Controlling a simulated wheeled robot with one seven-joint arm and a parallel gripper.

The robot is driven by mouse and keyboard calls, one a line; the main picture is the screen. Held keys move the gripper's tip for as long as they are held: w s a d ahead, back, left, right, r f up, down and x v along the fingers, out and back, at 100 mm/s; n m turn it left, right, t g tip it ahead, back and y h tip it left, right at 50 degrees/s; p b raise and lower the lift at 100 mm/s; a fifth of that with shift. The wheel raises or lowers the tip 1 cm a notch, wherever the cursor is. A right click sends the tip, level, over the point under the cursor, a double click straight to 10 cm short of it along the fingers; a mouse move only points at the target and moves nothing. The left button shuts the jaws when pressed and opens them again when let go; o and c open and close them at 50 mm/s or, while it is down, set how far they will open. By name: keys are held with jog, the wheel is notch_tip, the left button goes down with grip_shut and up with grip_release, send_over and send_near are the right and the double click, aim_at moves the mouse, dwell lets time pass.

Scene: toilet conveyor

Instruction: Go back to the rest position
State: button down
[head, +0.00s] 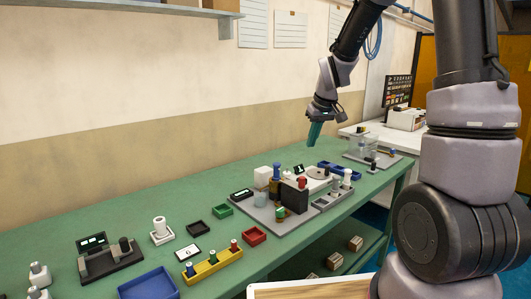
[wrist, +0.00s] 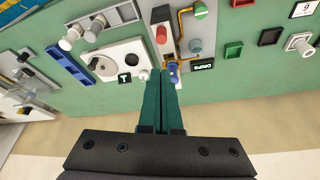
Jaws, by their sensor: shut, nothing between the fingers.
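My gripper (head: 314,133) hangs in the air above the far part of the green bench (head: 120,228), with its teal fingers pointing down. In the wrist view the two teal fingers of my gripper (wrist: 157,90) lie side by side, shut with nothing between them. Below the fingers is the grey device plate (head: 267,216) with blue, red and green topped parts. The fingers look clear of it, though the wrist view overlaps them with the blue part (wrist: 173,72).
A yellow rack (head: 212,266), a red tray (head: 254,236), a green tray (head: 220,206) and a blue tray (head: 149,285) stand on the nearer bench. A shelf (head: 170,8) juts from the wall above. A white table (head: 385,136) stands beyond. The air around my gripper looks free.

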jog(key=s+d+r+m+t, duration=0.1)
jog(key=s+r+m, duration=0.2)
jog(key=s+r, duration=0.5)
jog(key=s+d+r+m+t, duration=0.1)
jog(key=s+r+m, duration=0.3)
jog(key=s, duration=1.3)
notch_tip(320, 180, up, 5)
jog(key=shift+d+f+t+y, duration=0.15)
jog(key=shift+d+t+y, duration=0.2)
jog(key=shift+t, duration=0.15)
